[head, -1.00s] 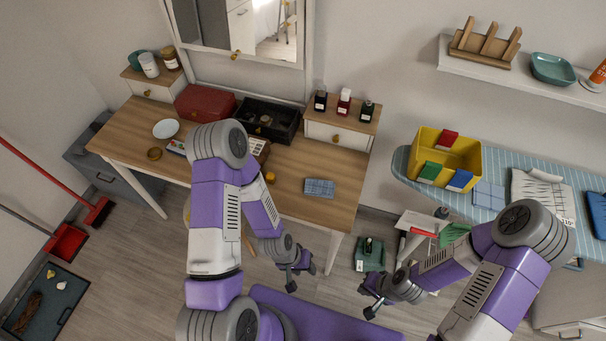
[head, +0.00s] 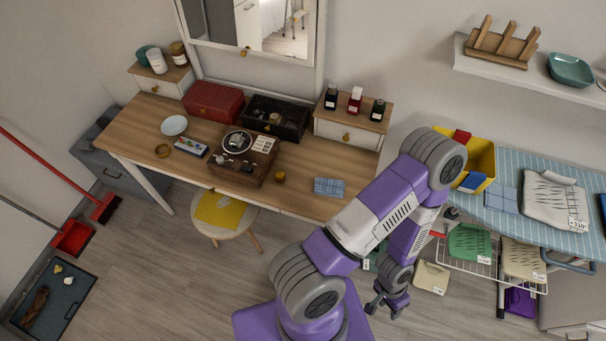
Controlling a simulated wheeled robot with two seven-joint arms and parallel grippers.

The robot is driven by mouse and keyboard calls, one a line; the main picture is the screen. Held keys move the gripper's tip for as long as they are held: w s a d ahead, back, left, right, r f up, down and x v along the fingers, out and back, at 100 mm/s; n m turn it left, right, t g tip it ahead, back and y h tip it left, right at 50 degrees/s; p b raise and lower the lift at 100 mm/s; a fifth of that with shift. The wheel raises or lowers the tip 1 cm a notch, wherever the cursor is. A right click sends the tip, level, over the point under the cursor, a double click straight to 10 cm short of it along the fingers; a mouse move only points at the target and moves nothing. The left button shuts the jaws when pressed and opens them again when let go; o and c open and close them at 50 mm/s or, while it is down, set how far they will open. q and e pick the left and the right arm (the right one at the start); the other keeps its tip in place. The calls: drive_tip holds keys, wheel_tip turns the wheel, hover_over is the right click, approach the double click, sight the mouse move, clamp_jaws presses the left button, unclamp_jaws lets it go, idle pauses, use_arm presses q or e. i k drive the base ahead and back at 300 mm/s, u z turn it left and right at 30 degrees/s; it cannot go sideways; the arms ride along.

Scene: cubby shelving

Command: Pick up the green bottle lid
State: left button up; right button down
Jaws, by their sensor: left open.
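I cannot make out a green bottle lid for sure. A teal round item (head: 143,56) sits on the left drawer box, partly behind a white jar (head: 157,62). My left gripper (head: 383,311) is open and empty, low over the floor at the lower middle, well away from the bottles. Its arm crosses in front of the desk's right end. My right gripper is out of view.
The wooden desk (head: 130,135) holds a red box (head: 213,102), a black box (head: 288,121), a record player (head: 240,170) and small items. A stool (head: 225,232) stands before it. An ironing board (head: 511,230) and wire rack are at right. The floor at lower left centre is clear.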

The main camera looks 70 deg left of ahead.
sight(279, 175)
drive_tip(key=k, duration=1)
drive_tip(key=u, duration=1.2)
drive_tip(key=i, duration=0.2)
drive_tip(key=u, duration=0.15)
